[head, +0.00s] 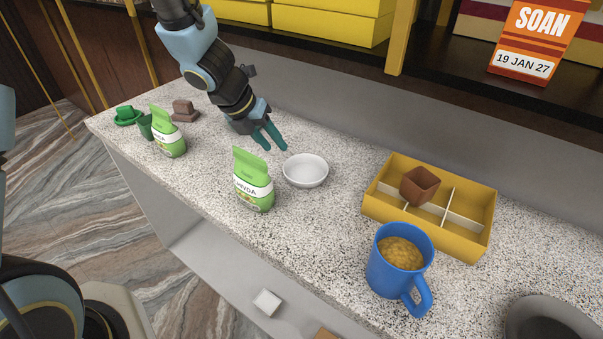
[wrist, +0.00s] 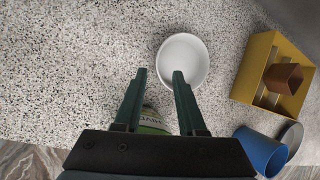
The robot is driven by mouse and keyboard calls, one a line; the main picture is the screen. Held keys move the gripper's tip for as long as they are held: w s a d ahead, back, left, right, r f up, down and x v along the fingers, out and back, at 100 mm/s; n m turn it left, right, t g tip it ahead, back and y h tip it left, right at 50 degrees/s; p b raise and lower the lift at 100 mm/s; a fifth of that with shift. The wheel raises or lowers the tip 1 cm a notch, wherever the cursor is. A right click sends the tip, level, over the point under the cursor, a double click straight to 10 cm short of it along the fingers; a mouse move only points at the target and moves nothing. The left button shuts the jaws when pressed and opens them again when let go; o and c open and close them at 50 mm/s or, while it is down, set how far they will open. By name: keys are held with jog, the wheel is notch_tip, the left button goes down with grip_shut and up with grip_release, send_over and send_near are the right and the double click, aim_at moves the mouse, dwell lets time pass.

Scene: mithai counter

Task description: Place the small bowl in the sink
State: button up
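The small white bowl (head: 306,171) sits upright on the speckled counter, near its middle. In the wrist view the bowl (wrist: 184,58) lies just beyond the right fingertip. My gripper (head: 275,140) is above the counter, to the upper left of the bowl in the head view. Its two dark teal fingers (wrist: 160,75) are apart with nothing held between them. The grey round rim at the lower right (head: 550,318) may be the sink; most of it is cut off by the frame edge.
A green packet (head: 253,182) stands close to the bowl's left. Another green packet (head: 167,133), a green cup (head: 145,126) and brown blocks (head: 184,112) are farther left. A yellow divided box (head: 479,208) with a brown cube (head: 420,186) and a blue mug (head: 388,277) stand right.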

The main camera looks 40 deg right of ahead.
aim_at(286, 163)
jog(key=b+x, duration=0.2)
jog(key=x, duration=0.5)
jog(key=shift+a+f, duration=0.15)
jog(key=shift+f, duration=0.05)
jog(key=shift+c, duration=0.2)
grip_shut()
dwell(1.0)
